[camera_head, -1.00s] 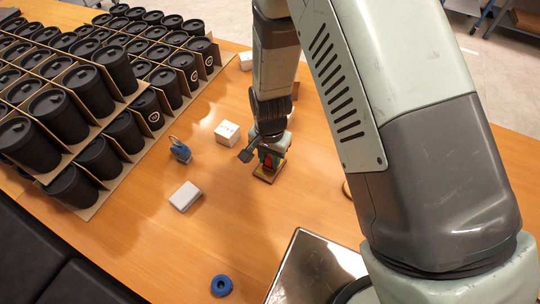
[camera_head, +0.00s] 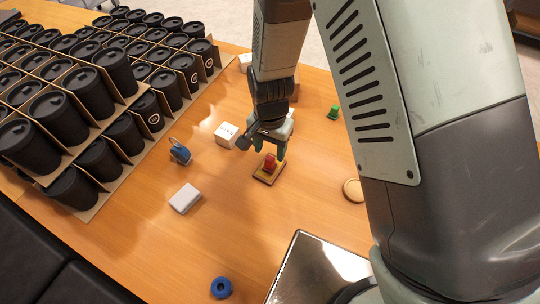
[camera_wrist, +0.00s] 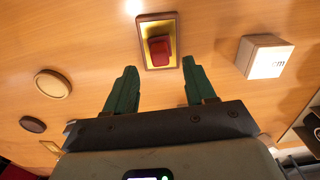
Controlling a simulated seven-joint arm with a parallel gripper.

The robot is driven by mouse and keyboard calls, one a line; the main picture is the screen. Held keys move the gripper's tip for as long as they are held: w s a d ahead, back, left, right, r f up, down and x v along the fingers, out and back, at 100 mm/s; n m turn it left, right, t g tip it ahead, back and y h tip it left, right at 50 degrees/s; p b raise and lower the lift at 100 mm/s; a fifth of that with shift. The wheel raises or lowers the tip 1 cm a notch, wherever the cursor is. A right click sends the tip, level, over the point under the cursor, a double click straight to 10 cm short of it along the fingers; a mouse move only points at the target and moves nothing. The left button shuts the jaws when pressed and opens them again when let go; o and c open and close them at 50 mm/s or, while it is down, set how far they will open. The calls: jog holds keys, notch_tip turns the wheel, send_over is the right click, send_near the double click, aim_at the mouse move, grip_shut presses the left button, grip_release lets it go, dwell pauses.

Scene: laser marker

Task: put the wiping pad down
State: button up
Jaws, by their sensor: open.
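A small red block (camera_head: 270,160), which looks like the wiping pad, rests on a gold plate with a brown border (camera_head: 262,178) on the table. In the wrist view the red block (camera_wrist: 159,49) lies near the middle of the gold plate (camera_wrist: 157,20), ahead of my fingertips. My gripper (camera_head: 270,148) is open and empty, with its green fingers pointing down just above and behind the plate in the head view. In the wrist view the gripper (camera_wrist: 159,68) has its fingers apart on either side of the block's line, not touching it.
A white printed box (camera_head: 227,134), a blue tagged item (camera_head: 180,152) and a white block (camera_head: 185,198) lie left of the plate. A wooden disc (camera_head: 353,190) and green piece (camera_head: 334,112) lie right. A shiny metal plate (camera_head: 310,270) and blue ring (camera_head: 221,287) are in front.

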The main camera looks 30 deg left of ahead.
aim_at(270, 158)
jog(key=w+d+r+t, duration=0.1)
jog(key=d+r, duration=0.4)
jog(key=r, duration=0.4)
jog(key=d+r+t+y, duration=0.1)
jog(key=d+r, duration=0.5)
jog(key=r, duration=0.3)
jog(key=w+d+r+t, duration=0.1)
jog(key=d+r, duration=0.4)
jog(key=r, duration=0.5)
jog(key=s+d+r+t, duration=0.1)
jog(key=s+d+r, duration=0.3)
jog(key=s+d, duration=0.1)
jog(key=s+d+r+t+h, duration=0.1)
jog(key=s+d+r, duration=0.3)
jog(key=s+d, duration=0.2)
jog(key=d, duration=0.2)
jog(key=shift+s+d+t, duration=0.25)
jog(key=shift+d+t, duration=0.05)
jog(key=shift+o, duration=0.3)
jog(key=shift+r, duration=0.1)
